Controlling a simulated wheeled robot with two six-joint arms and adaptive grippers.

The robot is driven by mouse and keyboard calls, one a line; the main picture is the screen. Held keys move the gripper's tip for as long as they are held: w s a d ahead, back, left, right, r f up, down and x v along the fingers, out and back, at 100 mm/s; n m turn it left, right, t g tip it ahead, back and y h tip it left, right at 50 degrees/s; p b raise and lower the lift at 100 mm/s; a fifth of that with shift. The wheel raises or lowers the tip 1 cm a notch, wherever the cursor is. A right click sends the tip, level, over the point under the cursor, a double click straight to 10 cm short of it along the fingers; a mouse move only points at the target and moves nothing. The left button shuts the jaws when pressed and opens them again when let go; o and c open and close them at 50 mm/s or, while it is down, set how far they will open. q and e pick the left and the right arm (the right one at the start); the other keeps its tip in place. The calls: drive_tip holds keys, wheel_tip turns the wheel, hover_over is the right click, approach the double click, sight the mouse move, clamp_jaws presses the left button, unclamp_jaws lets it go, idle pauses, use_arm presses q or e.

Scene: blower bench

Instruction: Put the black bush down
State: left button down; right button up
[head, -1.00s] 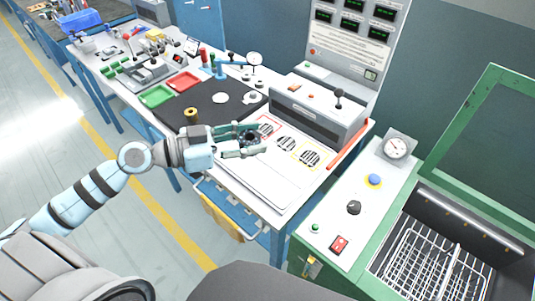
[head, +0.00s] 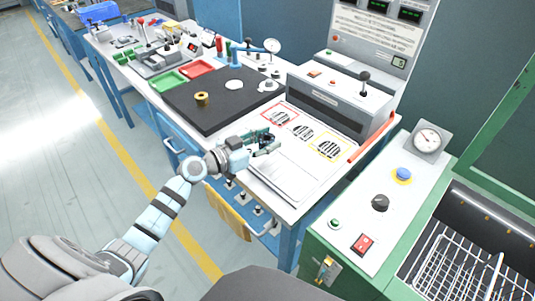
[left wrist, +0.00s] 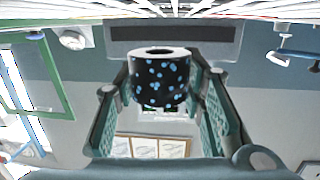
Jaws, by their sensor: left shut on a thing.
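The black bush (left wrist: 160,78), a short dark ring speckled with light blue spots, sits between the two green-padded fingers of my left gripper (left wrist: 163,92) in the left wrist view. Its open bore shows at the top. In the head view my left gripper (head: 264,142) is shut on it, over the front part of the white bench. The bush is mostly hidden there by the fingers. The gripper is in front of the marked spots: a red-framed one (head: 280,116), a middle one (head: 303,132) and a yellow-framed one (head: 331,149). My right gripper is out of view.
A brass-coloured bush (head: 201,98) stands on the black mat (head: 225,115). A green tray (head: 168,80) and a red tray (head: 198,68) lie behind it. A grey box with a lever (head: 335,100) stands behind the marked spots. A green-framed washer (head: 440,262) is at the right.

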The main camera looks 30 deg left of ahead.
sight(266, 156)
use_arm(q)
wheel_tip(266, 156, down, 3)
drive_tip(key=shift+f+b, duration=0.1)
drive_tip(key=shift+b, duration=0.45)
drive_tip(key=c, duration=1)
unclamp_jaws()
drive_tip(key=shift+s, duration=0.1)
drive_tip(key=shift+c, duration=0.2)
